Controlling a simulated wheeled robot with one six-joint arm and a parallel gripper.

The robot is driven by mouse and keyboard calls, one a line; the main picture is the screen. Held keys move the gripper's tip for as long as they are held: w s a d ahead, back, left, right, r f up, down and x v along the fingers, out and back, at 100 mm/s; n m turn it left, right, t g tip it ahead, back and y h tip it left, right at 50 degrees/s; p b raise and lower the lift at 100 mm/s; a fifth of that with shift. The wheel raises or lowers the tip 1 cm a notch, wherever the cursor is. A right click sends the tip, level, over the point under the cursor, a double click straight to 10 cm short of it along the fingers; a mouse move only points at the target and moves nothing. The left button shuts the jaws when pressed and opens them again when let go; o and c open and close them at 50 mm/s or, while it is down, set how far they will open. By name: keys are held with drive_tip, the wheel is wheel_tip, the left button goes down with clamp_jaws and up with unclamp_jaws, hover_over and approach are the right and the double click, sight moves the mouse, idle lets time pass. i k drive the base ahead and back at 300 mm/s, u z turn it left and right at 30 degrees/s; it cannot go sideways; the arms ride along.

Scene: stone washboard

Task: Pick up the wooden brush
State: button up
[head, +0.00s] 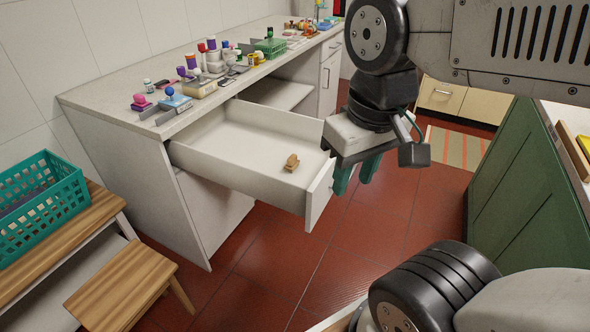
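A small brown wooden piece, which looks like the wooden brush (292,162), lies in the open white drawer (235,152), towards its front right part. It is too small to make out bristles. My gripper (355,181) hangs just right of the drawer front, with its teal fingers pointing down. The fingers stand apart with nothing visible between them. My gripper is apart from the brush, with the drawer's front panel between them in the picture.
A counter (130,103) above the drawer carries stamps, bottles and a green basket (270,47). A teal crate (42,205) sits on a wooden bench at left, by a stool (122,285). A green cabinet (520,190) stands at right. Red floor lies between.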

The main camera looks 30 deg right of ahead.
sight(293, 163)
drive_tip(key=z, duration=0.1)
drive_tip(key=k, duration=0.3)
drive_tip(key=u, duration=0.5)
drive_tip(key=i, duration=1.25)
drive_tip(key=z, duration=0.8)
